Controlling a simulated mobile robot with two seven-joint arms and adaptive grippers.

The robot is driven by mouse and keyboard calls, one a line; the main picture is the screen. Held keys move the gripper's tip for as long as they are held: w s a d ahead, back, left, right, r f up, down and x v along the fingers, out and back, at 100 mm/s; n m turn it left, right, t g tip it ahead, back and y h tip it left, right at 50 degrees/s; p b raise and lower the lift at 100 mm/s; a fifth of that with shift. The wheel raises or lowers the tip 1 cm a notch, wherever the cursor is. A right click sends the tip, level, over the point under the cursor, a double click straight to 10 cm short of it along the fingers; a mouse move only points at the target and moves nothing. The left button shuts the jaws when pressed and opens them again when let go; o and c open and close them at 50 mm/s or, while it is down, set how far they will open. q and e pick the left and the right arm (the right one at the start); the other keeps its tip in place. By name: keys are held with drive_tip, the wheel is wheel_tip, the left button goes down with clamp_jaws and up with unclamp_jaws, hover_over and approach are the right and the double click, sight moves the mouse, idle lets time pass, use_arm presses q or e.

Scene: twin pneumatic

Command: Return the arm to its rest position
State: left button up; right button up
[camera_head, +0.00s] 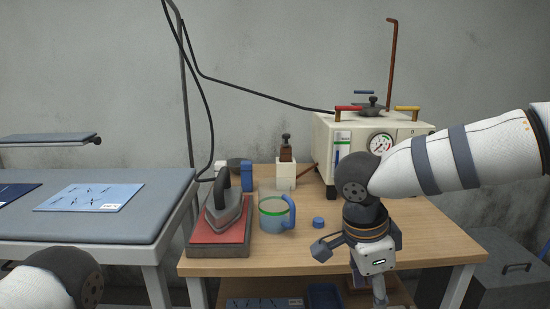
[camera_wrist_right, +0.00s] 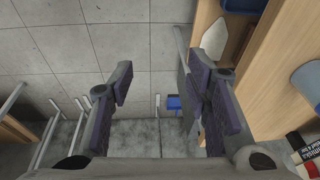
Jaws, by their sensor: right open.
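My right arm (camera_head: 450,158) comes in from the right in the head view and bends down at a dark joint. My right gripper (camera_head: 374,262) hangs at the front right part of the wooden table, pointing down. In the right wrist view the right gripper (camera_wrist_right: 158,95) has its two dark fingers spread wide with nothing between them. The floor shows below them. In the head view, only a rounded white and dark part of my left arm (camera_head: 50,282) shows at the lower left. My left gripper is out of view.
The wooden table (camera_head: 340,262) holds an iron (camera_head: 224,205) on a red pad, a blue mug (camera_head: 275,215), a blue cap (camera_head: 318,222) and a boiler (camera_head: 340,135) with a gauge. A padded ironing table (camera_head: 90,222) stands left. Tiled floor (camera_wrist_right: 120,45) lies beside the table.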

drive_tip(key=s+d+f+n+t+h, duration=0.1)
drive_tip(key=s+d+f+n, duration=0.15)
drive_tip(key=f, duration=0.45)
drive_tip(key=s+d+f+n+t, duration=0.1)
drive_tip(key=f+n, duration=0.2)
drive_tip(key=f, duration=0.3)
drive_tip(key=s+d+f+n+t+h, duration=0.1)
drive_tip(key=d+f+n, duration=0.1)
drive_tip(key=f, duration=0.5)
drive_tip(key=s+f+n+g+y, duration=0.1)
drive_tip(key=s+f+n, duration=0.2)
drive_tip(key=s, duration=0.4)
drive_tip(key=s+f+n+g+y, duration=0.1)
drive_tip(key=s+f+n+y, duration=0.2)
drive_tip(key=s, duration=0.4)
use_arm(q)
drive_tip(key=shift+w+r, duration=0.2)
drive_tip(key=shift+w, duration=0.8)
use_arm(e)
drive_tip(key=s+n+g, duration=0.3)
drive_tip(key=s+g, duration=0.1)
drive_tip(key=s, duration=1.3)
drive_tip(key=shift+s+d+g+y, duration=0.2)
drive_tip(key=shift+s+g+y, duration=0.1)
drive_tip(key=shift+y, duration=0.1)
